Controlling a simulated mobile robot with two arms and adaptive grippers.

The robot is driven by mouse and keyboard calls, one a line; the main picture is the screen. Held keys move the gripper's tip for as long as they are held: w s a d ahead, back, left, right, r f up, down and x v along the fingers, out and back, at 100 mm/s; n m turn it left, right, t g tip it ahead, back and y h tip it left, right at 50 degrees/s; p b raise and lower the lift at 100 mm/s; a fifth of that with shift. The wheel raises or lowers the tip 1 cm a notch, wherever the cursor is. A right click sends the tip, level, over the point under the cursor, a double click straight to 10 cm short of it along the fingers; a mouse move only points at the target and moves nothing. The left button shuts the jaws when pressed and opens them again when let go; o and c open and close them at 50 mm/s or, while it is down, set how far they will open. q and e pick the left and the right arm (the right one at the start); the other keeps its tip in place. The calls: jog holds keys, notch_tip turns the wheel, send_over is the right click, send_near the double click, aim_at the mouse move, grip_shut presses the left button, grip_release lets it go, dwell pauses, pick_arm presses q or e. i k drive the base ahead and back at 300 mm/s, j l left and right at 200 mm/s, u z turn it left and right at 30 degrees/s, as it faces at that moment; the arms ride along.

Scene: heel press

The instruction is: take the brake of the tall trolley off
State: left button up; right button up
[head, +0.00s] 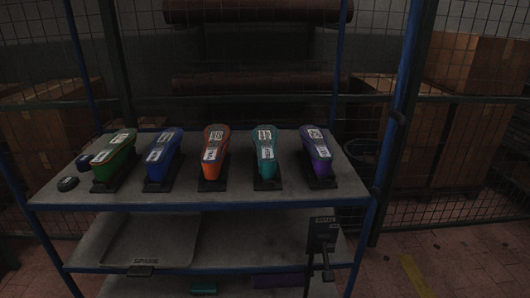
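The tall blue-framed trolley (200,202) stands in front of me, with a grey top shelf and lower shelves. The trolley's wheels are out of the picture.
Several labelled staplers stand in a row on top: green (116,158), blue (160,161), orange (214,157), teal (265,157) and purple (317,155). A tray marked SPARE (150,240) lies on the shelf below. Cardboard boxes (470,100) stand behind wire mesh. Floor (460,260) shows at right.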

aim_at(328, 276)
jog(key=u, duration=0.5)
jog(key=l+u, duration=0.7)
jog(key=k+l+u, duration=0.15)
jog(key=l+u, duration=0.2)
jog(key=l, duration=0.15)
